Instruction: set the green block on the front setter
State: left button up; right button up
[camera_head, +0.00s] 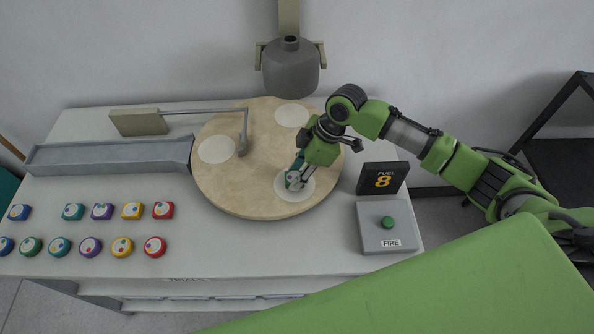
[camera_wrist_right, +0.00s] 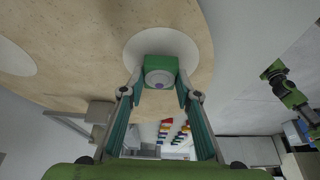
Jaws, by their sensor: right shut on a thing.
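My right gripper (camera_head: 297,175) is shut on the green block (camera_head: 292,181), with a finger on either side of it. The block has a pale round face with a small purple mark, seen in the right wrist view (camera_wrist_right: 160,77). It is at the front setter (camera_head: 295,194), a white disc on the round wooden turntable (camera_head: 240,198). The wrist view shows the block over the disc (camera_wrist_right: 140,50). I cannot tell whether it touches the disc. My left gripper does not show in the head view.
Two more white discs (camera_head: 217,149) lie on the turntable. A thin metal arm (camera_head: 244,130) reaches over it. A grey chute (camera_head: 110,155) is at left. Several coloured blocks (camera_head: 90,247) stand front left.

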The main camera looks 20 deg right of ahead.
jog(key=shift+f, duration=0.5)
dwell(0.4)
jog(key=o, duration=1.2)
jog(key=shift+o, duration=0.2)
jog(key=v, duration=1.2)
